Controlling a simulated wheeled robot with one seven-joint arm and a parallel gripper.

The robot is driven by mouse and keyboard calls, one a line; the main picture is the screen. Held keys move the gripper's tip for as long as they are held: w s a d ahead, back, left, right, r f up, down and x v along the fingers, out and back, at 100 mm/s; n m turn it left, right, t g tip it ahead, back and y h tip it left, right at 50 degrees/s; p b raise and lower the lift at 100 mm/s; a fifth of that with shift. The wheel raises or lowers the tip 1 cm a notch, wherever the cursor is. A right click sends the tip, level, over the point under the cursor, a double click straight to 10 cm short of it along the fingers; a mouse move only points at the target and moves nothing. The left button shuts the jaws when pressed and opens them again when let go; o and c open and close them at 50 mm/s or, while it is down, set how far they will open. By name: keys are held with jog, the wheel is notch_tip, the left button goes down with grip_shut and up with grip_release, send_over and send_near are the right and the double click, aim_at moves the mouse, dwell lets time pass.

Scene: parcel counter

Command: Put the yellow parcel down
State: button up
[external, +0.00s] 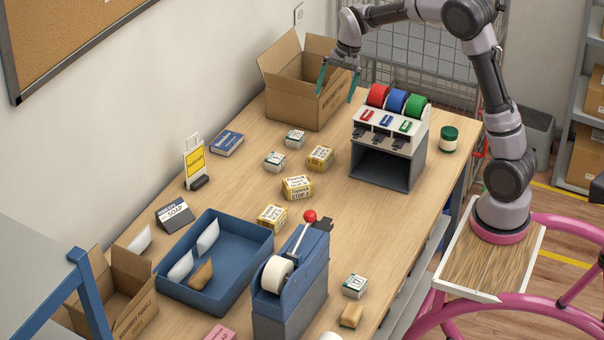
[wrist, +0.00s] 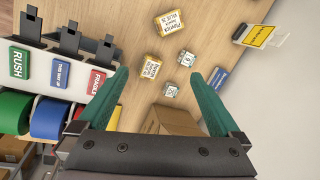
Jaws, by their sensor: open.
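Three yellow-and-white parcels stand on the counter in the external view: one near the middle (external: 320,158), one in front of it (external: 297,188), and one beside the blue tray (external: 272,217). Two of them show in the wrist view, a nearer one (wrist: 149,66) and a farther one (wrist: 169,22). I cannot tell which one the task means. My gripper (external: 336,97) is open and empty, high at the back, by the right side of the open cardboard box (external: 300,103). Its green fingers (wrist: 158,75) are spread wide with nothing between them. No parcel touches them.
A tape and label stand (external: 390,140) is right of the parcels. Small white boxes (external: 275,161) lie left of them. A blue tray (external: 214,262) and a tape dispenser (external: 290,285) are at the front. A green-lidded jar (external: 449,139) stands at right. Mid-counter has bare room.

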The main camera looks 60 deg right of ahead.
jog(key=s+a+r+n+t, duration=0.2)
jog(key=s+a+r+n, duration=0.3)
jog(key=s, duration=0.6)
jog(key=s+a+r+n+t, duration=0.1)
jog(key=s+a+r+n, duration=0.1)
jog(key=s+a+r, duration=0.55)
jog(key=s+a+f+n+t, duration=0.1)
jog(key=s+n+t, duration=0.1)
jog(key=s, duration=1)
jog(key=shift+s+n, duration=0.3)
jog(key=shift+n, duration=0.3)
jog(key=shift+a+f, duration=0.1)
dwell(4.2)
